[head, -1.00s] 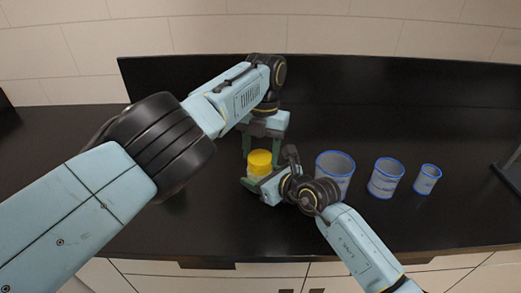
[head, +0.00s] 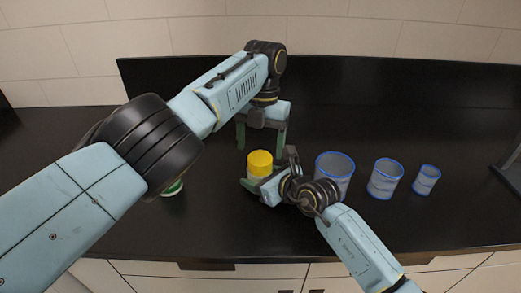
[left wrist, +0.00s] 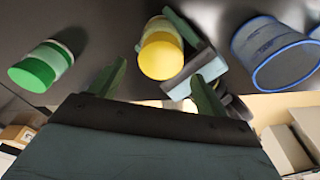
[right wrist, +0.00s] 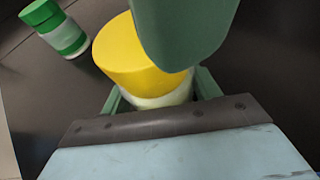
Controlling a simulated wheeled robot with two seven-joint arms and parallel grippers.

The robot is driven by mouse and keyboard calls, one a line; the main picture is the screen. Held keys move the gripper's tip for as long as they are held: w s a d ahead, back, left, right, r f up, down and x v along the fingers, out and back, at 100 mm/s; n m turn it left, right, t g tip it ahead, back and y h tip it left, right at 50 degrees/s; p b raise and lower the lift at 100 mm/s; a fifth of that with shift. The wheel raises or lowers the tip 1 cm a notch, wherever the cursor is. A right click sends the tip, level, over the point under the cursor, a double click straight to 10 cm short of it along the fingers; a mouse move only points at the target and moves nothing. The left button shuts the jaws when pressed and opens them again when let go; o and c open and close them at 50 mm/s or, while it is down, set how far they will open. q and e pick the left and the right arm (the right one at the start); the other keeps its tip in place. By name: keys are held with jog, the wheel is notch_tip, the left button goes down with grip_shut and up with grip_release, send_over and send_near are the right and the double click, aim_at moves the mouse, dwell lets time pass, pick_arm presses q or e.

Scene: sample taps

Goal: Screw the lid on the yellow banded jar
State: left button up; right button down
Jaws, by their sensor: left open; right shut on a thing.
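The jar (head: 256,180) stands on the dark counter, its pale body partly hidden by my right gripper. A yellow lid (head: 260,160) sits on top of it, level as far as I can see; how tightly it is seated I cannot tell. The lid also shows in the left wrist view (left wrist: 160,58) and the right wrist view (right wrist: 135,55). My right gripper (head: 257,188) is shut around the jar's body, below the lid. My left gripper (head: 261,148) points down above the lid, open and empty, its fingers apart and clear of it.
A green-lidded jar (left wrist: 40,66) stands to the left, partly behind my left arm in the head view. Three blue-rimmed containers (head: 336,170) (head: 385,180) (head: 427,181) stand in a row to the right. A dark object (head: 509,178) is at the right edge.

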pick_arm(q)
jog(key=shift+r, duration=0.9)
